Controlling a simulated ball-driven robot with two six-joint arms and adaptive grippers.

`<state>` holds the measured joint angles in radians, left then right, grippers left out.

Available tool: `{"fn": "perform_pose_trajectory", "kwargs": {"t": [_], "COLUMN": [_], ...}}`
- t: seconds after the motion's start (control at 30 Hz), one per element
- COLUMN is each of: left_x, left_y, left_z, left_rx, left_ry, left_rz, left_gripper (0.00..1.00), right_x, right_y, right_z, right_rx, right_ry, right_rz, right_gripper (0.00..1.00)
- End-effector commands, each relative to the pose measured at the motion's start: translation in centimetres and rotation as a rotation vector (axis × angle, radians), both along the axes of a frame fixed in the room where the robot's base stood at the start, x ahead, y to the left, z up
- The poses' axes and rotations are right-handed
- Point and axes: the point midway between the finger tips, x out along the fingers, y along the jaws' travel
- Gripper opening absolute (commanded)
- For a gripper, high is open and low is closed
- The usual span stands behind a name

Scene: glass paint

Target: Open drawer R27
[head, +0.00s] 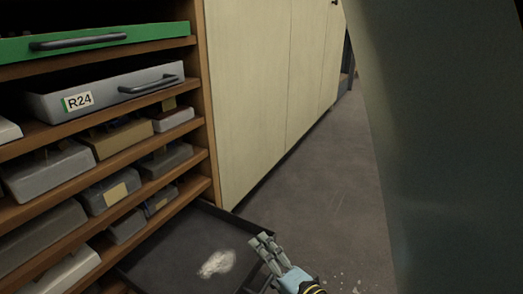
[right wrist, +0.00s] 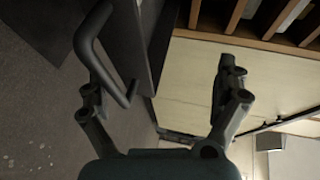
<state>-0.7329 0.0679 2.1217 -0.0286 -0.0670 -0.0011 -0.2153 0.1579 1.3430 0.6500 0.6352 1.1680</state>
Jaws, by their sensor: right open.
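A dark drawer (head: 180,257) at the bottom of the wooden shelf unit stands pulled out, with a whitish patch (head: 217,263) on its floor. No label on it can be read, so I cannot tell whether it is R27. My right gripper (head: 268,247) is at its front right edge. In the right wrist view my right gripper (right wrist: 160,78) is open. The drawer's dark bar handle (right wrist: 93,52) is close to the left finger, and the dark drawer front (right wrist: 151,45) is between handle and right finger. Contact cannot be told. My left gripper is not in view.
A grey drawer labelled R24 (head: 107,99) and a green drawer (head: 62,47) stick out above. Several boxes (head: 121,137) fill the shelves between. Pale cabinet doors (head: 262,80) stand beside the unit.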

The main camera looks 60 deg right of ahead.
Motion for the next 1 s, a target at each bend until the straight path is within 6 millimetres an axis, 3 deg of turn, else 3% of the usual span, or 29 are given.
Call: {"fn": "perform_pose_trajectory", "kwargs": {"t": [0.03, 0.1, 0.4, 0.6, 0.63, 0.87, 1.0], "left_x": [0.1, 0.1, 0.2, 0.2, 0.2, 0.2, 0.2], "left_y": [0.0, 0.0, 0.0, 0.0, 0.0, 0.0, 0.0], "left_z": [0.3, 0.4, 0.5, 0.6, 0.6, 0.7, 0.7], "left_rx": [0.000, 0.000, 0.000, 0.001, 0.001, 0.000, 0.000], "left_ry": [-0.003, -0.004, -0.006, -0.006, -0.007, -0.007, -0.008], "left_rz": [0.000, 0.000, -0.001, 0.000, 0.000, 0.000, 0.000], "left_gripper": [0.40, 0.40, 0.40, 0.40, 0.40, 0.40, 0.40], "right_x": [1.2, 1.3, 1.7, 1.7, -1.8, -3.0, -4.1], "right_y": [0.2, 0.2, 0.1, 0.1, -0.5, -0.1, 0.3], "right_z": [2.7, 3.8, 6.0, 6.1, 1.1, 1.1, 1.2], "right_rx": [-0.006, -0.006, -0.008, -0.011, -0.006, -0.003, -0.001], "right_ry": [-0.057, -0.059, -0.065, -0.066, 0.072, 0.076, 0.077], "right_rz": [0.001, 0.001, 0.003, 0.005, 0.000, -0.002, -0.003], "right_gripper": [0.75, 0.75, 0.75, 0.75, 0.74, 0.74, 0.66]}}
